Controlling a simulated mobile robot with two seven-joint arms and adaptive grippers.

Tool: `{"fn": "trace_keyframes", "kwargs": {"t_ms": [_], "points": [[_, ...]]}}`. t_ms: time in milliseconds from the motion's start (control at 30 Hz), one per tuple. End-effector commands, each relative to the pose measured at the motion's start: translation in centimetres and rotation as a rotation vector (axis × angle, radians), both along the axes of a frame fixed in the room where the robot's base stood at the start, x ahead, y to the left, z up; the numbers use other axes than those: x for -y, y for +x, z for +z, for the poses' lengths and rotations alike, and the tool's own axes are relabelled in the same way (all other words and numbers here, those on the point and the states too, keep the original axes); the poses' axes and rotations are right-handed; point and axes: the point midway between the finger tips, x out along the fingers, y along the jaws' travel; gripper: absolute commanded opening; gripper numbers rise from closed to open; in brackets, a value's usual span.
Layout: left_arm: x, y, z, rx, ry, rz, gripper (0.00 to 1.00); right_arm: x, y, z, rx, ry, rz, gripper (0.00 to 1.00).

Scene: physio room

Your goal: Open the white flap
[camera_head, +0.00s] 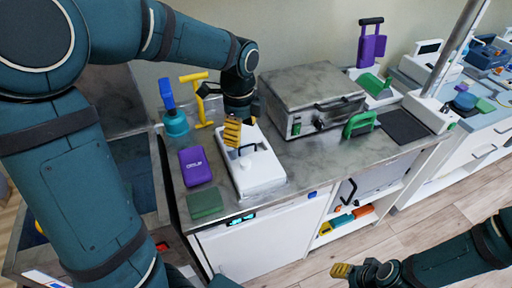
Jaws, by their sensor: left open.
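A white box-like unit (265,172) with a flat white top sits on the grey worktop; this top looks like the white flap. A thin black handle (248,147) stands up from it. The flap looks shut. My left gripper (234,133) points down over the back part of the unit, its yellow finger pads beside the handle. It is open; whether it touches the handle I cannot tell. My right gripper (342,270) is low at the right, in front of the cabinet and away from the unit; its jaw opening is not clear.
A purple box (195,167) and a green block (205,203) lie left of the unit. A teal bottle (175,122) and a yellow-handled tool (202,105) stand behind. A metal-topped appliance (310,85) stands close at right. A shelf below holds coloured items.

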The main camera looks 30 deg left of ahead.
Motion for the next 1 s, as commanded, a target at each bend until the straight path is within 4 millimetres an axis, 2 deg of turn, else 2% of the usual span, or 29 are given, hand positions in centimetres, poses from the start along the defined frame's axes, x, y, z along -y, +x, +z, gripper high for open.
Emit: {"fn": "trace_keyframes", "kwargs": {"t_ms": [133, 267, 700, 900, 1000], "points": [[0.0, 0.0, -0.2, -0.001, 0.001, -0.002, 0.65, 0.0, 0.0, -0.1, -0.001, 0.0, 0.0, 0.47], [0.0, 0.0, -1.4, -0.003, 0.001, -0.002, 0.65, 0.0, -0.1, -0.4, -0.002, 0.0, 0.002, 0.47], [0.0, 0.0, -9.8, -0.004, 0.0, -0.002, 0.65, 0.0, 0.1, -2.6, 0.002, -0.001, 0.002, 0.47], [0.0, 0.0, -12.6, -0.003, 0.0, -0.001, 0.65, 0.0, 0.2, -3.3, 0.006, -0.001, 0.001, 0.47], [0.0, 0.0, -13.4, -0.001, 0.0, 0.0, 0.65, 0.0, 0.3, -3.5, 0.007, -0.001, 0.002, 0.47]]}}
